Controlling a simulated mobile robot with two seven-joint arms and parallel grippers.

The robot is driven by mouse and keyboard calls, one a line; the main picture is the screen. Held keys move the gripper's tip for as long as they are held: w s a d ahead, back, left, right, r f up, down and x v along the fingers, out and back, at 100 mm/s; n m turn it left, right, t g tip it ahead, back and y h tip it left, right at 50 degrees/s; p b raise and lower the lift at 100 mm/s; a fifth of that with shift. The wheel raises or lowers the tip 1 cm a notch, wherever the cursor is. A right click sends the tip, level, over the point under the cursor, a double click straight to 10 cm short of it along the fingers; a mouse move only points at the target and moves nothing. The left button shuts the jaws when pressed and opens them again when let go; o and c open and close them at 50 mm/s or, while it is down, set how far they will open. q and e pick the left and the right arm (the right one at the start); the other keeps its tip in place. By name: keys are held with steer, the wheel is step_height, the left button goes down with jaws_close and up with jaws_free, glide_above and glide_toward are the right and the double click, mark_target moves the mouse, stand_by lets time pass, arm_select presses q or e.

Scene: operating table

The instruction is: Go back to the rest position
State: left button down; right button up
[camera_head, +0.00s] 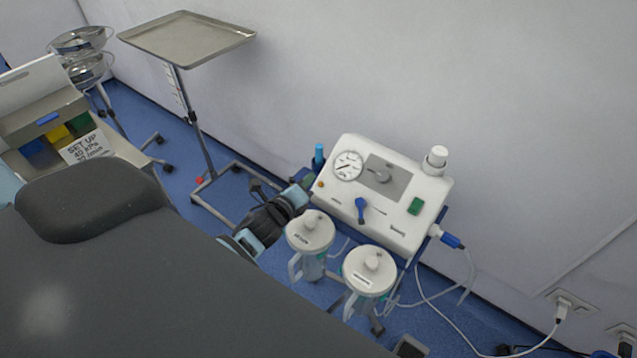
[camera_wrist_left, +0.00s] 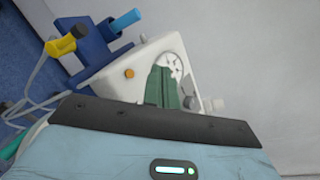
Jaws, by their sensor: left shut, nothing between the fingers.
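My left arm, black and light blue, reaches past the edge of the operating table (camera_head: 130,270) in the head view. Its gripper (camera_head: 304,181) is beside the left end of the white suction machine (camera_head: 385,195). In the left wrist view the dark green fingers (camera_wrist_left: 168,88) are together with nothing between them. They stand in front of the machine's white face (camera_wrist_left: 125,75) and partly hide its round gauge (camera_wrist_left: 176,64). I cannot tell whether they touch it. My right gripper is in neither view.
Two lidded canisters (camera_head: 310,232) (camera_head: 369,271) hang at the machine's front, close to my left arm. A steel tray (camera_head: 187,38) on a stand is behind. A box with a note (camera_head: 88,147) stands at left. A cable (camera_head: 440,305) runs to a wall socket.

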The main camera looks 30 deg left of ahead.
arm_select(q)
steer(key=shift+f, duration=0.1)
stand_by(0.7)
steer(key=s+f+n+g, duration=0.1)
steer(key=s+n, duration=0.1)
steer(key=s+d+f+n+g, duration=0.1)
steer(key=s+f+n, duration=0.1)
steer(key=s, duration=0.1)
steer(key=s+f+n+g, duration=0.1)
steer(key=s, duration=0.2)
steer(key=shift+d+f+n+y, duration=0.25)
steer(key=shift+f+n+y, duration=0.05)
steer(key=shift+n+y, duration=0.1)
steer(key=s+d+n+g+h, duration=0.1)
steer(key=s+d+n+g, duration=0.4)
steer(key=s, duration=0.7)
steer(key=s+d+n+g, duration=0.2)
steer(key=s+n+g, duration=0.3)
steer(key=s, duration=0.7)
steer(key=s+d+n+g+h, duration=0.1)
steer(key=s+d+n+g, duration=0.2)
steer(key=s+n, duration=0.7)
steer(key=w+d+f+m+t+h+p, duration=0.2)
steer(key=w+f+t, duration=0.3)
steer(key=t, duration=0.3)
steer(key=shift+w+d+f+m+t, duration=0.3)
steer(key=shift+w+d+f+m, duration=0.15)
steer(key=shift+f, duration=0.2)
steer(key=shift+s+d, duration=0.1)
steer(key=shift+s, duration=0.05)
